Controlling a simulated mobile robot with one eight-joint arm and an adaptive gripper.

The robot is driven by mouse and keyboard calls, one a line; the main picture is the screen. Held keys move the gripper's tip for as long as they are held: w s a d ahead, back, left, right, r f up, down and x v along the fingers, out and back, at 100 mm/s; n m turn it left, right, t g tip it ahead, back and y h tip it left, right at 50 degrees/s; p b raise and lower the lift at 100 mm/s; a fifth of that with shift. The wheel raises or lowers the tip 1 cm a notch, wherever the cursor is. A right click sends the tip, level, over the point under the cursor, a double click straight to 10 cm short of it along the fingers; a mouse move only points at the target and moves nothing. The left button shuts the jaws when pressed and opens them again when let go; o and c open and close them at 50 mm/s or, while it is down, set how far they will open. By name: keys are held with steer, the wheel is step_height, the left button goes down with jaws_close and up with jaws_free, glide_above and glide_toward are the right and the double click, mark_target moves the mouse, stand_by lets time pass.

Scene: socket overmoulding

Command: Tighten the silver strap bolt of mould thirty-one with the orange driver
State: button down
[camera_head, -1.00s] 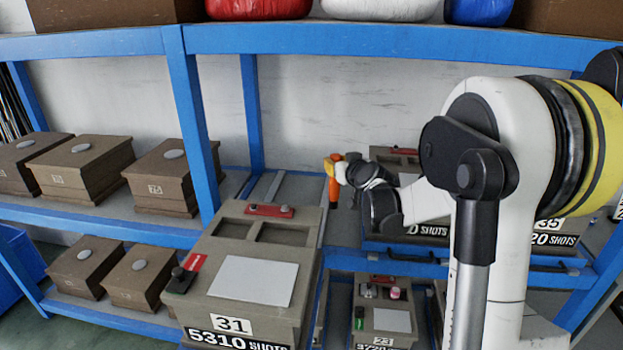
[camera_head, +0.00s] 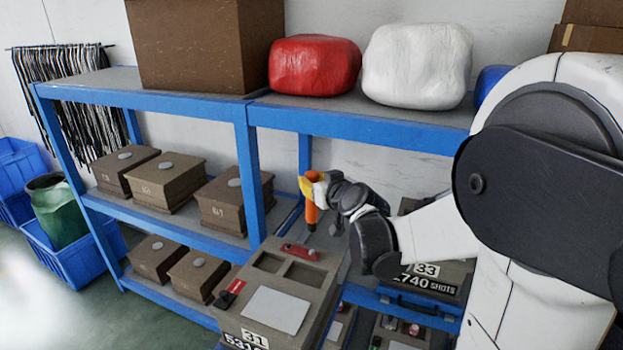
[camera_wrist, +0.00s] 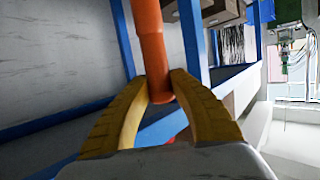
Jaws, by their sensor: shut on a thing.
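Mould thirty-one (camera_head: 312,313) is a brown-grey block with a "31" label and a pale plate on top, at the lower middle of the head view. A red strap (camera_head: 300,251) lies across its far top edge. A red and black piece (camera_head: 229,294) sits on its left edge. The silver strap bolt is too small to tell. My gripper (camera_head: 309,186) is shut on the orange driver (camera_head: 311,213), which hangs upright above and behind the mould's far edge, apart from it. In the wrist view my yellow fingers (camera_wrist: 160,92) close around the driver (camera_wrist: 151,52).
A blue shelf post (camera_head: 247,170) stands left of my gripper, with a blue upper beam (camera_head: 360,130) above. Brown boxes (camera_head: 165,180) fill the left shelves. Mould thirty-three (camera_head: 450,281) is to the right. Red (camera_head: 313,65) and white (camera_head: 418,65) bundles lie on top.

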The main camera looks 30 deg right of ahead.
mark_target(314, 212)
steer(key=shift+f, duration=0.15)
steer(key=shift+f+b, duration=3.25)
steer(key=shift+f, duration=0.25)
steer(key=shift+f+b, duration=1.2)
steer(key=shift+f, duration=0.05)
stand_by(0.8)
steer(key=shift+r, duration=0.15)
stand_by(0.9)
steer(key=shift+r+p, duration=2.05)
steer(key=shift+r, duration=0.35)
